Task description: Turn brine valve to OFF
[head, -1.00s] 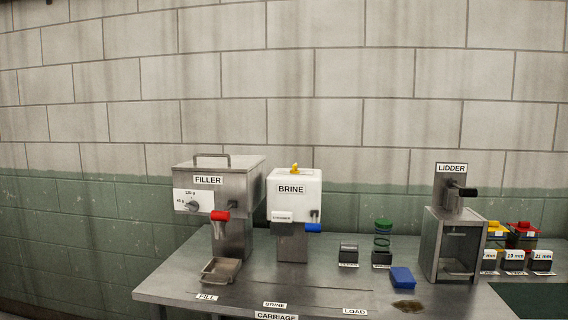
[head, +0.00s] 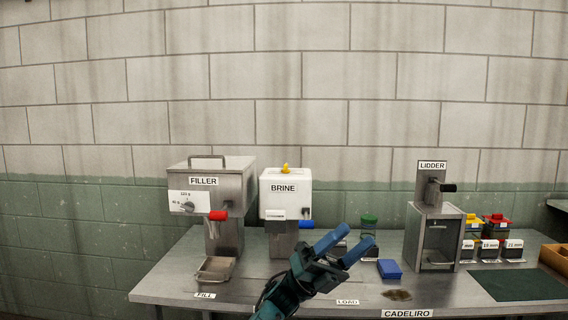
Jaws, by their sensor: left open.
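The brine machine (head: 286,192) is a white box labelled BRINE on a grey metal stand, on the table left of centre. A yellow knob (head: 285,168) sits on its top. A blue-handled valve (head: 306,224) sticks out at its lower right front. My left gripper (head: 345,245) comes up from the bottom of the picture, in front of the table and right of the brine machine. Its two blue fingers are apart with nothing between them. It looks apart from the valve, nearer to the camera. My right gripper is not in view.
The filler (head: 222,190) with a red handle stands left of the brine machine, a metal tray (head: 215,269) before it. A green-lidded stack (head: 369,222), a blue block (head: 389,268) and the lidder (head: 435,225) stand to the right. A dark stain (head: 397,295) marks the table's front.

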